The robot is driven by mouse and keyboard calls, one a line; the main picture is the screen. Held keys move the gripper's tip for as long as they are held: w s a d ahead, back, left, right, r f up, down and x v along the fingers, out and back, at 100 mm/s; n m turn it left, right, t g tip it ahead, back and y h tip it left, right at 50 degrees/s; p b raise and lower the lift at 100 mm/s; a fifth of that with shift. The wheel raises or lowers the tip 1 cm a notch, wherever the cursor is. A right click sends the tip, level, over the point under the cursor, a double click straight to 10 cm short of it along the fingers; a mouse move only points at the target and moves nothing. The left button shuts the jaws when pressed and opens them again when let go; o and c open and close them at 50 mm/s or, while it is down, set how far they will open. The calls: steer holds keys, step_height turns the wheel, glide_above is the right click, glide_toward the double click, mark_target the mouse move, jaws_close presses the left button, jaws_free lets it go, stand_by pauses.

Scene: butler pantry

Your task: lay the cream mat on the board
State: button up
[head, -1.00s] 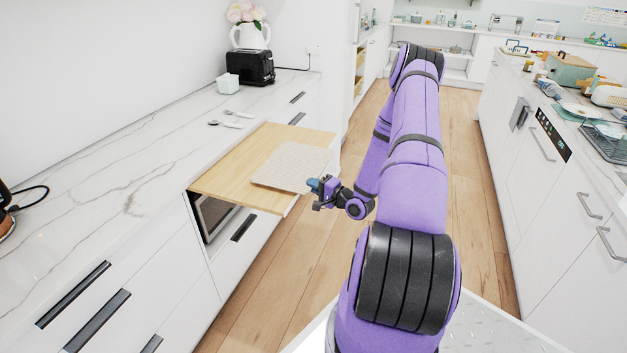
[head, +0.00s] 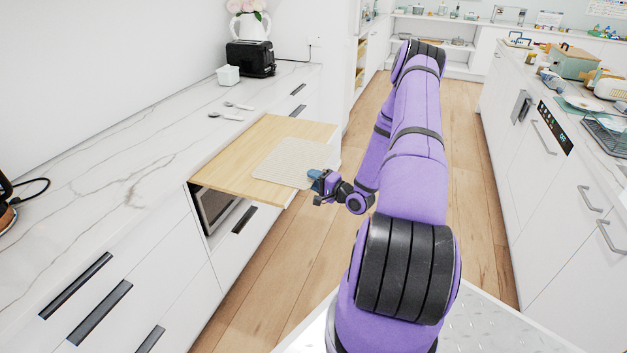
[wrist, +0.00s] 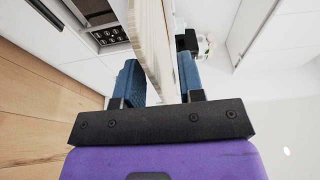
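The cream mat (head: 296,162) is a thin textured rectangle lying over the right part of the light wooden board (head: 232,170), which juts out from the counter front. The mat looks flat, with its right edge close to the board's right edge. My gripper (head: 318,184) is at the mat's near right corner. In the wrist view my gripper's blue fingers (wrist: 160,80) are spread apart. A thin pale edge runs between them, with clear space beside the left finger; mat and board are hard to tell apart there.
Two spoons (head: 228,114), a small white cup (head: 229,75), a black toaster (head: 250,58) and a flower vase stand on the marble counter (head: 120,150). A built-in appliance (head: 215,208) sits below the board. The wooden floor aisle to the right is clear.

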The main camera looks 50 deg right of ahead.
steer(key=s+d, duration=0.1)
steer(key=s, duration=0.9)
steer(key=shift+s+d, duration=0.2)
steer(key=shift+s, duration=0.1)
steer(key=shift+w, duration=0.1)
steer(key=w+a+r+n+g+h, duration=0.2)
steer(key=w+r+n+g, duration=0.3)
steer(key=r, duration=0.6)
steer(key=w+a+r+n+g+h, duration=0.25)
steer(key=w+r+n, duration=0.35)
steer(key=r, duration=0.4)
steer(key=s+a+r+g+h, duration=0.2)
steer(key=s+a+r, duration=0.1)
steer(key=a+r, duration=0.8)
steer(key=s+a+r+n+g+y, duration=0.1)
steer(key=s+a+r+n+y, duration=0.1)
steer(key=s+a+r, duration=0.4)
steer(key=s+a+r+n+g+y, duration=0.2)
steer(key=s+a+r, duration=0.4)
steer(key=s+a, duration=0.5)
steer(key=s+n, duration=0.1)
steer(key=s, duration=0.5)
steer(key=shift+s+a, duration=0.15)
steer(key=shift+a, duration=0.15)
